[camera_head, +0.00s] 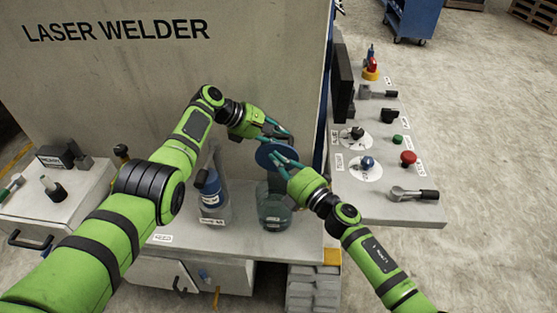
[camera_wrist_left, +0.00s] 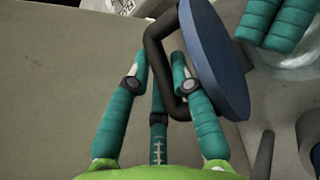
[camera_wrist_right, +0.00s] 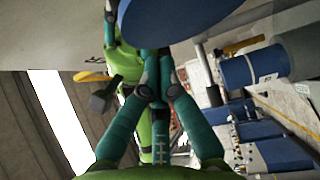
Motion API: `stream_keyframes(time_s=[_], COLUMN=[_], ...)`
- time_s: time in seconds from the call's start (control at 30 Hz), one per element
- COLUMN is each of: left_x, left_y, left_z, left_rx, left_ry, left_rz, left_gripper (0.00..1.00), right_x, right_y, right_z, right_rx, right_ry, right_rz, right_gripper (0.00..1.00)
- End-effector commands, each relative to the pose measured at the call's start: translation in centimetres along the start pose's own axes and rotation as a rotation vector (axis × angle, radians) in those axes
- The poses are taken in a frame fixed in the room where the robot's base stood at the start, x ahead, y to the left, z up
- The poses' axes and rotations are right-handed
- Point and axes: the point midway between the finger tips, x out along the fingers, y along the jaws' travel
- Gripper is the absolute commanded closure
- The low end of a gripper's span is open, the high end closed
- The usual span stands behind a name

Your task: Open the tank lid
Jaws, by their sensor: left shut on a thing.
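The round blue tank lid (camera_head: 268,158) is held above the clear tank (camera_head: 275,213), which stands on the bench. In the left wrist view the lid (camera_wrist_left: 217,62) is tilted nearly edge-on, with its black bracket handle (camera_wrist_left: 154,55) between my left fingers. My left gripper (camera_head: 284,134) is shut on that handle; its fingers also show in the left wrist view (camera_wrist_left: 158,72). My right gripper (camera_head: 278,160) is close to the lid, over the tank. Its fingers (camera_wrist_right: 153,65) are together with nothing visible between them; whether they touch the lid is unclear.
A blue-labelled bottle (camera_head: 210,190) stands just left of the tank. The large laser welder wall (camera_head: 120,75) rises behind. A control panel (camera_head: 400,212) with knobs, buttons and levers is at right. Grey crates (camera_head: 313,288) stand below the bench edge.

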Motion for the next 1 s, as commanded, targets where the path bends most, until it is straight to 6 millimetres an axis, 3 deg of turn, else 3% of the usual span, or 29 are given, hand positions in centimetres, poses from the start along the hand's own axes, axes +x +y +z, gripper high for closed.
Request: stream_keyframes(time_s=[0.03, 0.57, 0.6, 1.0], left_x=[0.2, 0.2, 0.2, 0.3], left_y=[0.0, 0.0, 0.0, -0.1], left_z=[-0.7, -0.7, -0.7, -0.8], left_rx=[-0.001, -0.002, -0.002, -0.001], left_ry=[0.015, 0.015, 0.015, 0.016], left_rz=[0.013, 0.013, 0.013, 0.010], left_gripper=[1.00, 1.00, 0.65, 0.65], right_x=[0.0, 1.0, 1.0, 0.9], right_y=[-0.1, 0.1, 0.1, 0.0], right_z=[0.0, 1.0, 1.0, 1.1], right_rx=[0.000, 0.001, 0.001, 0.001], right_ry=[0.000, -0.002, -0.002, -0.003], right_rz=[0.000, 0.000, 0.000, -0.002], right_gripper=[1.00, 1.00, 1.00, 1.00])
